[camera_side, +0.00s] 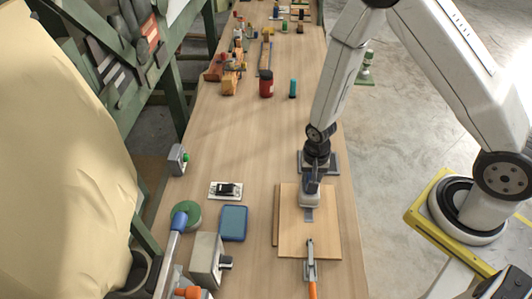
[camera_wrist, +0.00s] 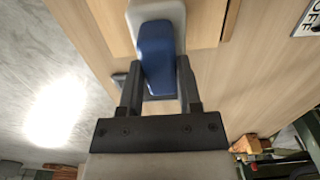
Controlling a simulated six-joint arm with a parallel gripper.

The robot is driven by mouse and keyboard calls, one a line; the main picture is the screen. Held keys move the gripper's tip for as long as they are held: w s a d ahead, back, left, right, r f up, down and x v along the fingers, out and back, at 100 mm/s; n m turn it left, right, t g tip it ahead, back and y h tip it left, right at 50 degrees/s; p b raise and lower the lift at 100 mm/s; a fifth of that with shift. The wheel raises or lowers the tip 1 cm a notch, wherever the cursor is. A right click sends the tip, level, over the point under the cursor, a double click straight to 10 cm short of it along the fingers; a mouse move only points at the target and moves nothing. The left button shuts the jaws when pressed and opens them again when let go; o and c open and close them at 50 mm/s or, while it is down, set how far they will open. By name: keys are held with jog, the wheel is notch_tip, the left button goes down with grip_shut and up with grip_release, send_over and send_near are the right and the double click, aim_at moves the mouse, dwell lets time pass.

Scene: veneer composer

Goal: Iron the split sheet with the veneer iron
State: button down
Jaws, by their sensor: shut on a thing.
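The veneer iron (camera_side: 309,199) has a pale body and a blue handle (camera_wrist: 157,55). My gripper (camera_side: 312,178) is shut on the handle; in the wrist view a finger of my gripper (camera_wrist: 157,75) lies on each side of it. The iron is over the far part of the light wood sheet (camera_side: 295,240) and appears to rest on it. A small grey patch (camera_side: 309,214) shows just in front of the iron; I cannot tell what it is. The split itself cannot be made out, and the iron's underside is hidden.
A toggle clamp with an orange handle (camera_side: 312,288) is at the sheet's near edge. A dark grey plate (camera_side: 333,163) lies behind the sheet. To the left are a blue pad (camera_side: 233,223), a switch plate (camera_side: 218,189) and a grey box (camera_side: 205,258). The bench middle is clear.

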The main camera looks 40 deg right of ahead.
aim_at(311, 197)
dwell(0.3)
jog(key=shift+s+a+f, duration=0.15)
jog(key=shift+s+a, duration=1.2)
jog(key=shift+s+a, duration=0.1)
jog(key=shift+s+a+f, duration=0.15)
jog(key=shift+s+a, duration=1.1)
jog(key=shift+s, duration=0.05)
jog(key=shift+w+d, duration=0.1)
jog(key=shift+w, duration=0.05)
jog(key=shift+w+d+f, duration=0.2)
jog(key=shift+w+d, duration=0.9)
jog(key=shift+d, duration=0.05)
jog(key=shift+w, duration=0.1)
jog(key=shift+w+d+r, duration=0.15)
jog(key=shift+w+d, duration=1)
jog(key=shift+d, duration=0.05)
